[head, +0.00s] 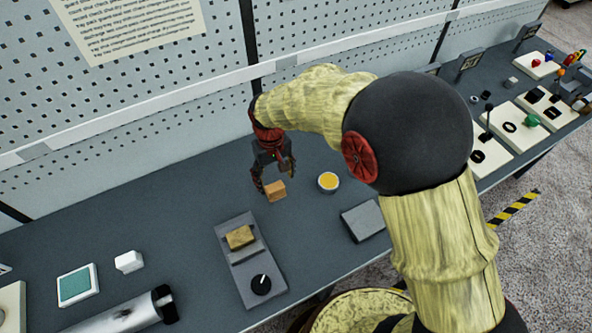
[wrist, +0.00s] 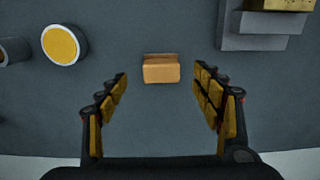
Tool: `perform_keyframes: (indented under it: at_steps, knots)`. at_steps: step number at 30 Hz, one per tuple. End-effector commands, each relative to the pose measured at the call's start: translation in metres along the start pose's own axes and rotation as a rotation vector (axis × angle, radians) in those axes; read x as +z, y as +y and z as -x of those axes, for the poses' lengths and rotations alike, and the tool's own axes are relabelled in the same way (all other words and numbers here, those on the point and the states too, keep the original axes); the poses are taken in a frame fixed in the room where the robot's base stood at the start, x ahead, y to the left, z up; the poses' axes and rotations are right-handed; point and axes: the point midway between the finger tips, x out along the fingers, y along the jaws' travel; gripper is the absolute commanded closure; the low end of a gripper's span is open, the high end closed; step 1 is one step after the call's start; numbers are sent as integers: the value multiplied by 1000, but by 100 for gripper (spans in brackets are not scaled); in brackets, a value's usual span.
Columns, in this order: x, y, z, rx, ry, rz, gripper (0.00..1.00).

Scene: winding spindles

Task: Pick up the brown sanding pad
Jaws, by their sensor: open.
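A small brown block, which looks like the sanding pad (head: 275,190), lies on the dark grey bench near the pegboard wall. It also shows in the wrist view (wrist: 161,70), centred between the two finger lines and just beyond the fingertips. My gripper (head: 275,176) is open and empty above the pad, pointing down. Its yellow-padded fingers (wrist: 160,88) stand wide to the left and right of the pad, with clear bench on both sides of it. I see no contact with the pad.
A round tin with a yellow top (head: 328,182) stands right of the pad. A grey stepped fixture (head: 262,262) with a tan block (head: 240,237) and black knob is nearer the front. A dark grey slab (head: 364,221) lies to the right. The pegboard wall (head: 150,90) rises behind.

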Motion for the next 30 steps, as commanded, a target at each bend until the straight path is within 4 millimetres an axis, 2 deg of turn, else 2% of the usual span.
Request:
perform_keyframes:
  at_steps: [2, 14, 22, 30]
  knots:
    - [-5, 0, 1, 0, 10, -1, 33]
    - [-7, -2, -33, 0, 15, -3, 33]
    - [-8, -5, -70, 0, 15, -3, 33]
    - [-9, -5, -74, 0, 17, -3, 33]
